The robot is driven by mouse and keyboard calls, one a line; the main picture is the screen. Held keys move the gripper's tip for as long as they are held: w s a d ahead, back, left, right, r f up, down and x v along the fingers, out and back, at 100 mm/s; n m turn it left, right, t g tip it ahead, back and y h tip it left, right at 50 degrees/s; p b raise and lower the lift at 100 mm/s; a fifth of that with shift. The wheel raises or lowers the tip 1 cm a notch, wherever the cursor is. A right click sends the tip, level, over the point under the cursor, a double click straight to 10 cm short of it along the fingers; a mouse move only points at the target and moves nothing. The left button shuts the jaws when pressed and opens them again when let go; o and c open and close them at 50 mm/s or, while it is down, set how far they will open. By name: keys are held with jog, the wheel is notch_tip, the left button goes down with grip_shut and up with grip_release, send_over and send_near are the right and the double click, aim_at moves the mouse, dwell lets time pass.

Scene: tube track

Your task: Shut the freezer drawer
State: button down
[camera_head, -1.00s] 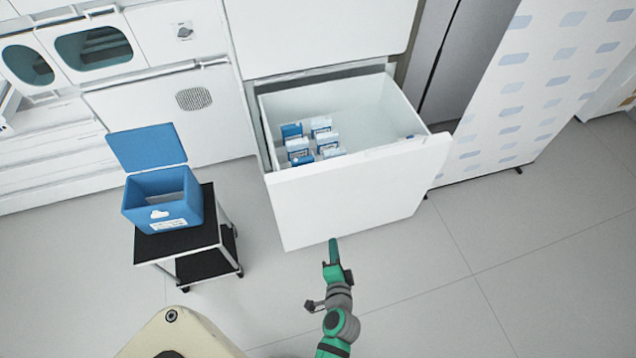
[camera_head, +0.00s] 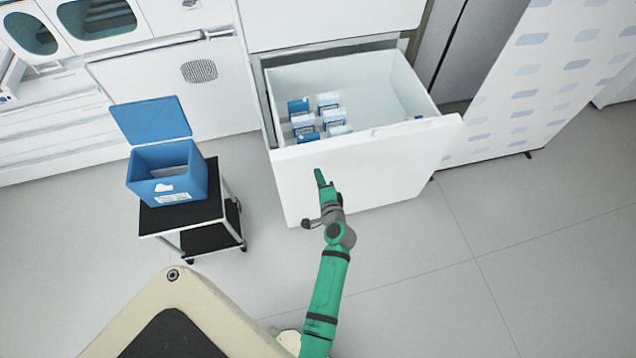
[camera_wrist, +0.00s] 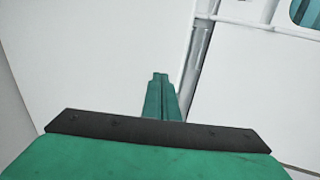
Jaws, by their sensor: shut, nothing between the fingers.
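The white freezer drawer (camera_head: 385,178) is pulled well out of the cabinet in the head view, with several small blue-and-white boxes (camera_head: 318,120) inside at its left. My gripper (camera_head: 319,176) is shut and empty, its fingertips over the drawer's front panel, left of its middle. In the wrist view, the shut green fingers (camera_wrist: 160,95) point at a plain white surface (camera_wrist: 95,60). I cannot tell whether the fingertips touch the panel.
A black-topped trolley (camera_head: 165,222) with an open blue box (camera_head: 168,175) stands left of the drawer. A tall patterned white panel (camera_head: 540,80) stands to the right. The grey floor (camera_head: 430,285) in front and right is clear.

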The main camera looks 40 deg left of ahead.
aim_at(311, 158)
jog(key=shift+w+a+f, duration=0.1)
jog(key=shift+w+a, duration=0.35)
jog(key=shift+a, duration=0.3)
jog(key=shift+w+a, duration=0.5)
jog(key=shift+a, duration=0.25)
jog(key=shift+w+a+f, duration=0.1)
jog(key=shift+w+a, duration=0.35)
jog(key=shift+a, duration=0.3)
